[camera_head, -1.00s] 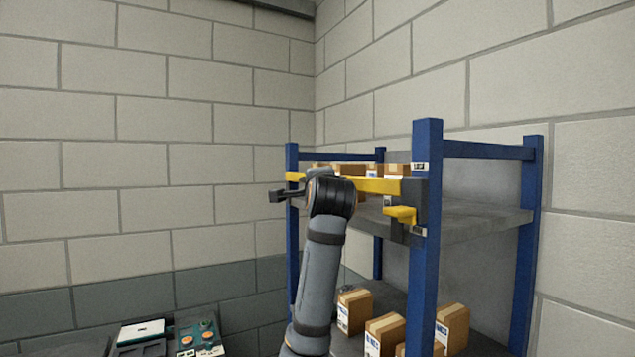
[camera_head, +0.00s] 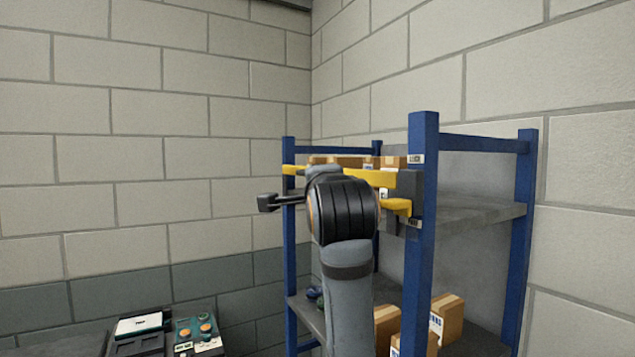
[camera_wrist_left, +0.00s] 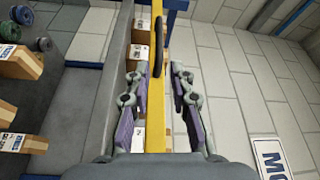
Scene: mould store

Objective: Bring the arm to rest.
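My left arm rises in front of a blue rack (camera_head: 424,230), its large black joint hiding the hand in the head view. A yellow bar (camera_head: 296,170) runs across the rack's front at upper shelf height, partly hidden by that joint. In the left wrist view my left gripper (camera_wrist_left: 157,85) is open and empty, its purple-padded fingers apart. The yellow bar (camera_wrist_left: 154,125) shows between them with gaps at both sides; I cannot tell its depth from the fingers. A black loop (camera_wrist_left: 158,45) shows on the bar. My right gripper is out of view.
Cardboard boxes stand on the upper shelf (camera_head: 482,213) and lower shelf, where a box (camera_head: 447,316) shows beside my arm. A teal and black device (camera_head: 197,333) is at the lower left. Brick walls close the corner; the space left of the rack is open.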

